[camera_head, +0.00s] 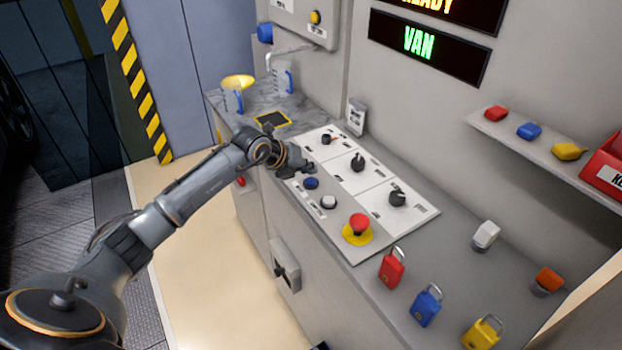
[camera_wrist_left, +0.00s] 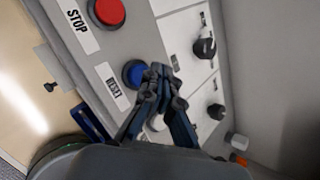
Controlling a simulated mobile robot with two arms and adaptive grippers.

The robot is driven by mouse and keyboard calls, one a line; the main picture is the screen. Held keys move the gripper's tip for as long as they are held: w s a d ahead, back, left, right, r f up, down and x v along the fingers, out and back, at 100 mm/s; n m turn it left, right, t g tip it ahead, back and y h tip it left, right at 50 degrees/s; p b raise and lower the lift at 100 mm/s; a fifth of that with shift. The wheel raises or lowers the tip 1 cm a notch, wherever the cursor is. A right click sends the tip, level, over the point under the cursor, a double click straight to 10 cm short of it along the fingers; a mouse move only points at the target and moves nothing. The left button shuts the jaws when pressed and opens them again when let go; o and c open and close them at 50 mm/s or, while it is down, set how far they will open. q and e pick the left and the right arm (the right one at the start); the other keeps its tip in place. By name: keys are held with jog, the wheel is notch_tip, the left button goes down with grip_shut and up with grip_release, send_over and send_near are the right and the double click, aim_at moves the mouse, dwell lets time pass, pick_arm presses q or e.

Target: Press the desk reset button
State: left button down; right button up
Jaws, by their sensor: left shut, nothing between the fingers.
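The desk reset button is a round blue button (camera_head: 311,183) on the desk's grey control panel. In the left wrist view the blue reset button (camera_wrist_left: 134,73) sits above a RESET label (camera_wrist_left: 116,88). My left gripper (camera_head: 303,168) is over the panel, just behind the blue button. In the wrist view the left gripper (camera_wrist_left: 160,76) is shut and empty, its fingertips overlapping the button's right edge. I cannot tell whether they touch it. My right gripper is not in view.
A red STOP button (camera_wrist_left: 109,11) neighbours the reset button. A white button (camera_head: 328,202) and a red mushroom button (camera_head: 358,224) lie nearer the desk front. Black knobs (camera_head: 397,198) stand on white plates. Red, blue and yellow padlocks (camera_head: 427,305) are at the lower right.

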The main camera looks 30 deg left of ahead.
aim_at(309, 182)
pick_arm(q)
jog(key=shift+r+p, duration=1.3)
jog(key=shift+r, duration=0.95)
jog(key=shift+d, duration=0.1)
